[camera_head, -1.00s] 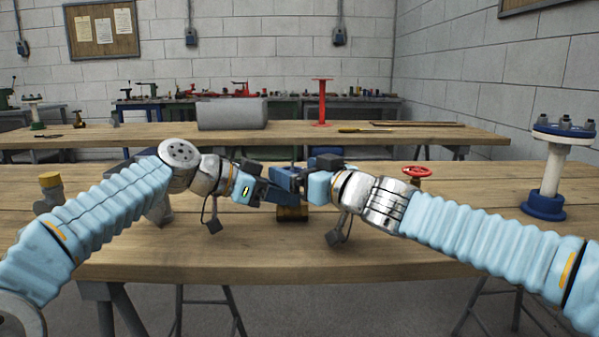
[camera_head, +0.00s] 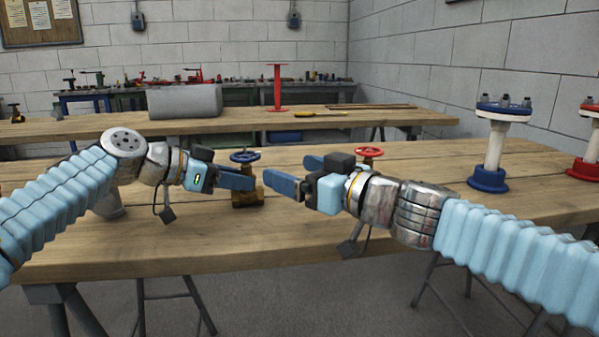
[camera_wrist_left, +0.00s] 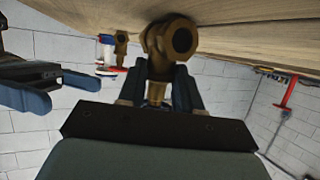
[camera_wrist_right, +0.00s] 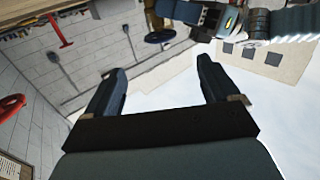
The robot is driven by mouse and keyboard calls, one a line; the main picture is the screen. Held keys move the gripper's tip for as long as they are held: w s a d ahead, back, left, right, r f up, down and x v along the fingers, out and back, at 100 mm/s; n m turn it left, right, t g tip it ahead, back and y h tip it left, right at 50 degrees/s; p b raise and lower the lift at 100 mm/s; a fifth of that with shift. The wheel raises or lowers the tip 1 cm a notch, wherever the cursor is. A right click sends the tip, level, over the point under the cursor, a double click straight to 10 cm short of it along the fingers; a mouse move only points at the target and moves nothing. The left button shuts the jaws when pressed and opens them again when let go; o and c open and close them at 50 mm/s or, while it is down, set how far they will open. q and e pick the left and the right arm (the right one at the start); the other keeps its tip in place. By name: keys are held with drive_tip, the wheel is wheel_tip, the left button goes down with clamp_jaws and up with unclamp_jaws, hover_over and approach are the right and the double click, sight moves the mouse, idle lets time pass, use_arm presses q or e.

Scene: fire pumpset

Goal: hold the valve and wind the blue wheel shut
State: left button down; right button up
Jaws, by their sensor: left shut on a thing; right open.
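The brass valve (camera_head: 248,196) with the blue wheel (camera_head: 245,156) on top stands upright on the near bench. My left gripper (camera_head: 248,182) reaches in from the left and is shut on the valve's body below the wheel. The left wrist view shows the brass body (camera_wrist_left: 171,48) between its fingers. My right gripper (camera_head: 291,172) is open and empty, to the right of the valve and apart from the blue wheel. In the right wrist view the blue wheel (camera_wrist_right: 160,35) shows beyond its spread fingers (camera_wrist_right: 162,70).
A valve with a red wheel (camera_head: 369,152) stands behind my right gripper. A white column with blue flanges (camera_head: 496,145) and one with red flanges (camera_head: 591,150) stand at the right. The front of the near bench (camera_head: 300,225) is clear. A second bench (camera_head: 240,128) stands behind.

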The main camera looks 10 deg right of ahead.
drive_tip(key=shift+s, duration=0.1)
drive_tip(key=shift+c, duration=0.9)
drive_tip(key=shift+r, duration=0.35)
drive_tip(key=shift+c, duration=0.5)
wheel_tip(320, 180, up, 7)
drive_tip(key=n+g+y, duration=0.6)
drive_tip(key=g, duration=0.1)
hover_over(260, 156)
drive_tip(key=v, duration=0.5)
drive_tip(key=f, duration=0.8)
drive_tip(key=shift+a+f, duration=0.1)
drive_tip(key=shift+a, duration=0.1)
drive_tip(key=x, duration=0.6)
drive_tip(key=shift+a, duration=0.25)
drive_tip(key=shift+w+a, duration=0.35)
drive_tip(key=shift+a, duration=0.15)
